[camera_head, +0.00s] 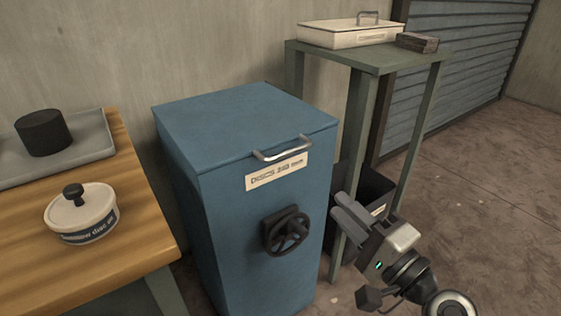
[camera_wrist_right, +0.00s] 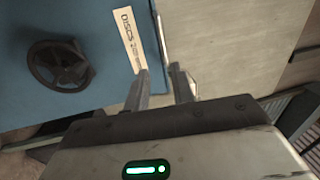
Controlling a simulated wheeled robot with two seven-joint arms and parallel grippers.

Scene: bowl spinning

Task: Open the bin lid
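The blue bin (camera_head: 225,225) stands in the middle of the head view, with its flat blue lid (camera_head: 240,120) closed. A grey bar handle (camera_head: 280,150) is on the lid's front edge, above a cream label (camera_head: 276,172). My right gripper (camera_head: 340,206) is right of the bin, lower than the handle and apart from it. Its two fingers (camera_wrist_right: 161,72) show a gap with nothing between them in the right wrist view. The bin's blue front (camera_wrist_right: 95,25), its label (camera_wrist_right: 131,42) and a black handwheel (camera_wrist_right: 60,66) also show there. My left gripper is out of view.
A wooden table (camera_head: 130,215) at left holds a lidded white pot (camera_head: 82,218) and a grey tray (camera_head: 85,150) with a black cylinder (camera_head: 43,132). A green stand (camera_head: 380,60) with a cream box (camera_head: 345,35) is close behind the bin. A dark open container (camera_head: 372,185) stands under it.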

